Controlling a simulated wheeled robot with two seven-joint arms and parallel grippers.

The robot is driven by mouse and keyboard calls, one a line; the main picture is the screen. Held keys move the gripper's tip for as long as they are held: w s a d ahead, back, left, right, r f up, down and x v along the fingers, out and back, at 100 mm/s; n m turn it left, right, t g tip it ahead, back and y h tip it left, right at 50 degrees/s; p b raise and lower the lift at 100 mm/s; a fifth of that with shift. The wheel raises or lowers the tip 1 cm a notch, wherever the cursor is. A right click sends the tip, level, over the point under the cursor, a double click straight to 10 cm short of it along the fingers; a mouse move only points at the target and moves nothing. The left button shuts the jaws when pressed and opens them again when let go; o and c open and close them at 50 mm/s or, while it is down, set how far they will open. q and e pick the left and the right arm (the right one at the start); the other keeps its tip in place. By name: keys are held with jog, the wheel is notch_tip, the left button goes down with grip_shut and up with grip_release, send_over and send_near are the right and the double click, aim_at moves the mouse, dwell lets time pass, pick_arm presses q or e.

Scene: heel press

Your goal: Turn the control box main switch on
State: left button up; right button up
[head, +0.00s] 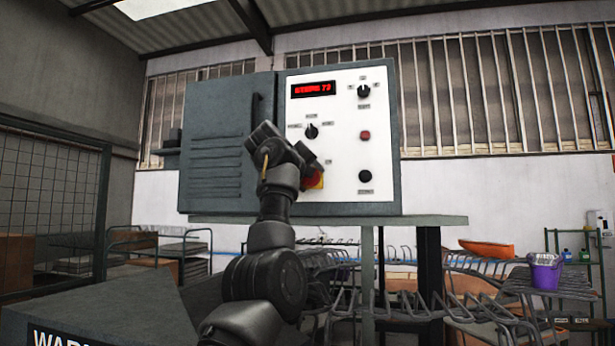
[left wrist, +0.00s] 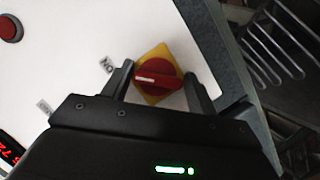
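The control box (head: 340,120) is a grey cabinet with a white front panel. Its main switch (head: 316,182) is a red rotary knob on a yellow plate, low on the panel and partly hidden by my left gripper (head: 308,163) in the head view. In the left wrist view, the main switch (left wrist: 158,76) shows clearly, with a white mark on its handle. My left gripper (left wrist: 159,73) is open there, one finger on each side of the knob, with small gaps visible. Contact cannot be told. My right gripper is in neither view.
The panel also holds a red display (head: 313,89), black selector knobs (head: 311,131), a red button (head: 365,135) and a lower black knob (head: 365,176). The box stands on a grey table (head: 430,219). Racks and a purple bucket (head: 545,272) stand at the right.

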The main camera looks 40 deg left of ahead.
pick_arm(q)
jog(key=shift+o, duration=1.3)
jog(key=shift+a+r, duration=0.1)
jog(key=shift+s, duration=0.15)
jog(key=b+v, duration=0.5)
jog(key=v, duration=0.5)
jog(key=shift+s, duration=0.25)
